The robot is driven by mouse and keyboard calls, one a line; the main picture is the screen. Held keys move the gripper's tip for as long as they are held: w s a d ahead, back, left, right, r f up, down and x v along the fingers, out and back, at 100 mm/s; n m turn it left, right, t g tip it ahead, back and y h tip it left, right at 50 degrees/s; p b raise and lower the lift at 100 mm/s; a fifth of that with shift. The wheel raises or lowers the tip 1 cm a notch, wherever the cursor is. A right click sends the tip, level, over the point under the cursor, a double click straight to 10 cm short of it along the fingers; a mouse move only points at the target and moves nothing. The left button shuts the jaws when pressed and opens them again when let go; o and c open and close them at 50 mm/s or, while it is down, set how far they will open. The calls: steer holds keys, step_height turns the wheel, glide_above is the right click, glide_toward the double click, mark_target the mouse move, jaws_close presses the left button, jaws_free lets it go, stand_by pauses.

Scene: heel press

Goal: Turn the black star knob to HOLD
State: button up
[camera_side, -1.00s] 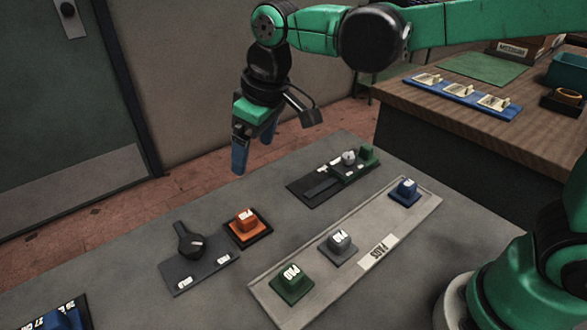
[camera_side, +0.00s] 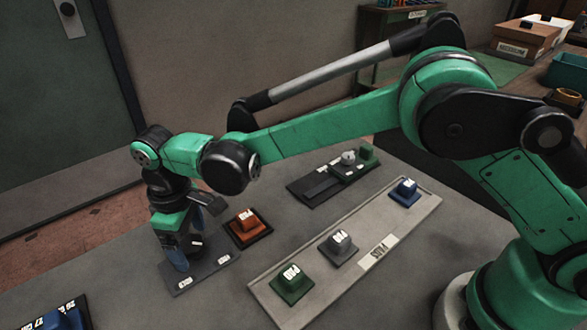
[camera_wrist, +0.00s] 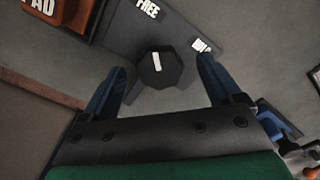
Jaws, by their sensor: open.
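The black star knob (camera_wrist: 158,72) sits on a dark grey plate in the wrist view. Its white mark points up, slightly left, toward the FREE label (camera_wrist: 148,9). The HOLD label (camera_wrist: 201,46) is to its upper right, partly covered by the right finger. My gripper (camera_wrist: 163,70) is open, its blue fingers on either side of the knob with visible gaps. In the side view my gripper (camera_side: 187,248) is down over the plate (camera_side: 208,271) and hides most of the knob. I cannot tell whether the fingertips reach knob height.
An orange button (camera_side: 246,221) stands close to the right of the plate. A long panel with green (camera_side: 291,283), grey (camera_side: 338,244) and blue (camera_side: 405,191) buttons lies further right. A slider unit (camera_side: 325,182) lies behind. A blue-topped block (camera_side: 62,318) is at front left.

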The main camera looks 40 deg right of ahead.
steer(key=shift+f, duration=0.1)
jaws_close()
steer(key=shift+m, duration=0.4)
steer(key=m, duration=1.3)
steer(key=shift+w, duration=0.1)
steer(key=shift+m, duration=2)
